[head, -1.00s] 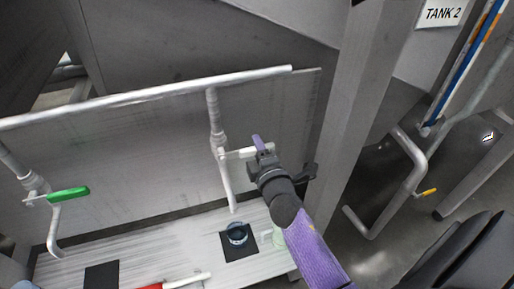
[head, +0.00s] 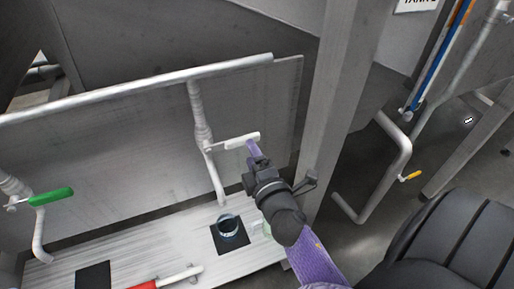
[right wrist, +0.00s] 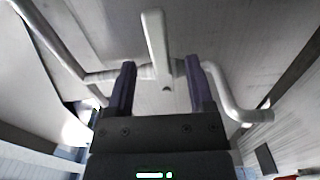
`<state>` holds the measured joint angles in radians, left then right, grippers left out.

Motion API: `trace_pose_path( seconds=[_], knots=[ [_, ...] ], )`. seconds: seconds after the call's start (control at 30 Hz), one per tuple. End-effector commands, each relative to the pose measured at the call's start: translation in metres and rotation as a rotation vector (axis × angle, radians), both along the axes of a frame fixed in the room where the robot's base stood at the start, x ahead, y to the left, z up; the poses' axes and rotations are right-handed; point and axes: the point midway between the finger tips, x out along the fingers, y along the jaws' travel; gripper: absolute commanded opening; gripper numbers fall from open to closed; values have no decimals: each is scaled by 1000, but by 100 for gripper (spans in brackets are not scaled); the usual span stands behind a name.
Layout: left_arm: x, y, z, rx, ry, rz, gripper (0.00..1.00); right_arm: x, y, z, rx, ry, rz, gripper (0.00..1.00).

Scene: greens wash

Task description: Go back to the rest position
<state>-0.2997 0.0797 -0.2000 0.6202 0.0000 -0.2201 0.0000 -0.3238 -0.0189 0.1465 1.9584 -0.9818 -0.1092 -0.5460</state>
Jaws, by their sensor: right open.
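My right gripper (head: 254,152) has purple fingers on a dark body, and its purple arm comes in from the lower right in the head view. It is at the white lever handle (head: 242,141) of the right-hand tap. In the right wrist view the gripper (right wrist: 160,82) has its two fingers apart. The white handle (right wrist: 155,42) stands up between and beyond them, with the tap pipe (right wrist: 222,92) running across behind. Nothing is held; I cannot tell whether a finger touches the handle. My left gripper is in neither view.
Below the tap, a blue-rimmed round container (head: 228,226) stands on a black square (head: 215,243) on the pale counter. A green-handled tap (head: 52,196) is at the left. A red-handled tool (head: 146,285) lies at the front. A grey post (head: 335,95) rises right of my gripper.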

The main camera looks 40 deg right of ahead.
Motion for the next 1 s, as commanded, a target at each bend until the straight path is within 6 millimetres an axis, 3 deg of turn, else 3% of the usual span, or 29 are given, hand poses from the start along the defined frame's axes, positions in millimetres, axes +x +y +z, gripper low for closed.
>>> trace_pose_path(
  seconds=[0.1, 0.23, 0.73, 0.83, 0.9, 1.0],
  knots=[
    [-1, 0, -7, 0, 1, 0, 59, -25, 6, -3, 4, 3, -2, 68],
    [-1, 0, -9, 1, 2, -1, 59, -39, 9, -2, 3, 2, -1, 68],
    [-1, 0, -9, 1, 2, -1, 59, -42, 7, -1, 37, 4, -20, 68],
    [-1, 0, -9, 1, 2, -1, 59, -49, -4, -8, 264, 48, -133, 68],
    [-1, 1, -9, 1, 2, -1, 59, -59, -6, -22, 504, 120, -238, 68],
    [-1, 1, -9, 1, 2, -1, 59, -79, 6, -48, 804, 269, -368, 68]
  ],
)
